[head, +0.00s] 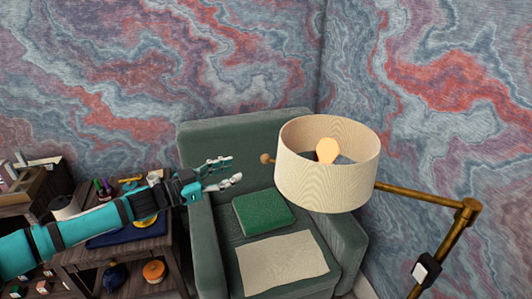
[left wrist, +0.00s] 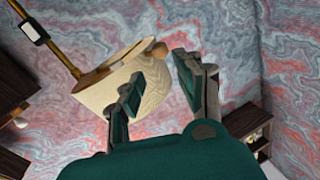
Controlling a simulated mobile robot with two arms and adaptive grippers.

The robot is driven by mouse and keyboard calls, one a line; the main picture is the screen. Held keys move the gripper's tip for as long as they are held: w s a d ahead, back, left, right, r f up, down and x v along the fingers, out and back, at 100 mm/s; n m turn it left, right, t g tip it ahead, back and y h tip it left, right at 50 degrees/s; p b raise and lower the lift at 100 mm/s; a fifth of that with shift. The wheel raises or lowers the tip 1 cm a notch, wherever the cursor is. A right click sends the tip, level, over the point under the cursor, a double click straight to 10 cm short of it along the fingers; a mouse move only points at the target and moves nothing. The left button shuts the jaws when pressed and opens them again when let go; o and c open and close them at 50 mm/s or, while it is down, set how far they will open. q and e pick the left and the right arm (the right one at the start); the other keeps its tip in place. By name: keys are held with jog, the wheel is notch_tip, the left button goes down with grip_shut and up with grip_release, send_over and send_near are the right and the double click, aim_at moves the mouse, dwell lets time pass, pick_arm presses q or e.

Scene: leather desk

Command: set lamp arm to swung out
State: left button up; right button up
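The lamp has a cream drum shade (head: 325,180) with a lit bulb (head: 327,150) inside. Its brass arm (head: 420,194) runs from an elbow joint at the right to the shade, over the armchair. A round wooden knob (head: 266,158) sticks out at the shade's left. My left gripper (head: 232,171) is open and empty, left of the knob and apart from it. In the left wrist view, the open fingers (left wrist: 158,85) point toward the shade (left wrist: 140,85) and the knob (left wrist: 157,49). My right gripper is not in view.
A green armchair (head: 205,225) stands below, with a green book (head: 263,210) and a cream cloth (head: 282,264) on it. A dark wooden side table (head: 75,258) with small items is at the left. A brass lamp post (head: 432,262) carries a black-and-white switch box (head: 427,270).

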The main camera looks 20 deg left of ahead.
aim_at(262, 158)
pick_arm(q)
jog(key=p+x, duration=0.2)
jog(key=x, duration=0.8)
jog(key=shift+w+p, duration=0.1)
jog(key=shift+p, duration=0.25)
jog(key=shift+w+d, duration=0.45)
jog(key=shift+c, duration=0.3)
grip_shut()
